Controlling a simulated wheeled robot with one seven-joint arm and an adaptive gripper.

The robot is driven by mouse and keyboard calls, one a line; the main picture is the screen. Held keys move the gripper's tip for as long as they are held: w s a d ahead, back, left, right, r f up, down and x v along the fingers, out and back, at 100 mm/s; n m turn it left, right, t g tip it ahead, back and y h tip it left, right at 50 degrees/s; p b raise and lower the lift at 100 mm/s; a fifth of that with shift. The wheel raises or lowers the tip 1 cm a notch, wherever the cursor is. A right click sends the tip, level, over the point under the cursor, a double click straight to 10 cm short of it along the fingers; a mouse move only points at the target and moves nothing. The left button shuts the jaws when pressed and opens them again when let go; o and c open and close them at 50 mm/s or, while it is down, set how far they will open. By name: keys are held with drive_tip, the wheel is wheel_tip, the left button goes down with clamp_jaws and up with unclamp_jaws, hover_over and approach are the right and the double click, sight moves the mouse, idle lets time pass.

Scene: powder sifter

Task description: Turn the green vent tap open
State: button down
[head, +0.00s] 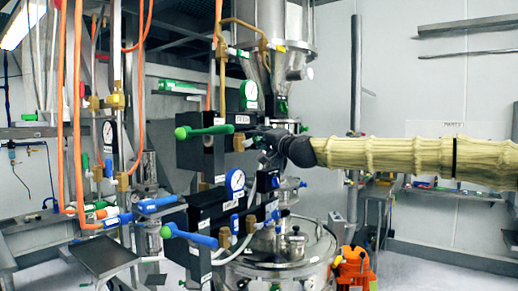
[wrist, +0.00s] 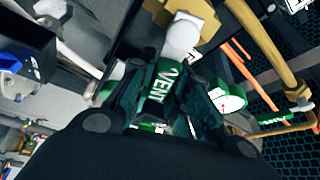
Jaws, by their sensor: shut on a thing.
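The green vent tap (wrist: 163,84), marked VENT in white letters, sits between the fingers of my gripper (wrist: 160,92) in the wrist view. The fingers are shut on it, one on each side. A white stem joins it to a brass fitting (wrist: 205,22). In the head view my gripper (head: 264,136) reaches in from the right at the black valve block, and it hides most of the tap there. Another green lever (head: 204,131) points left from the block, clear of my gripper.
A steel hopper (head: 285,25) stands above and a steel vessel (head: 285,265) below. Orange hoses (head: 64,110) hang at the left.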

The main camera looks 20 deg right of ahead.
drive_tip(key=shift+a+n, duration=0.1)
drive_tip(key=shift+n, duration=0.2)
drive_tip(key=c, duration=1.3)
unclamp_jaws()
drive_tip(key=shift+s+r, duration=0.1)
drive_tip(key=v, duration=1.2)
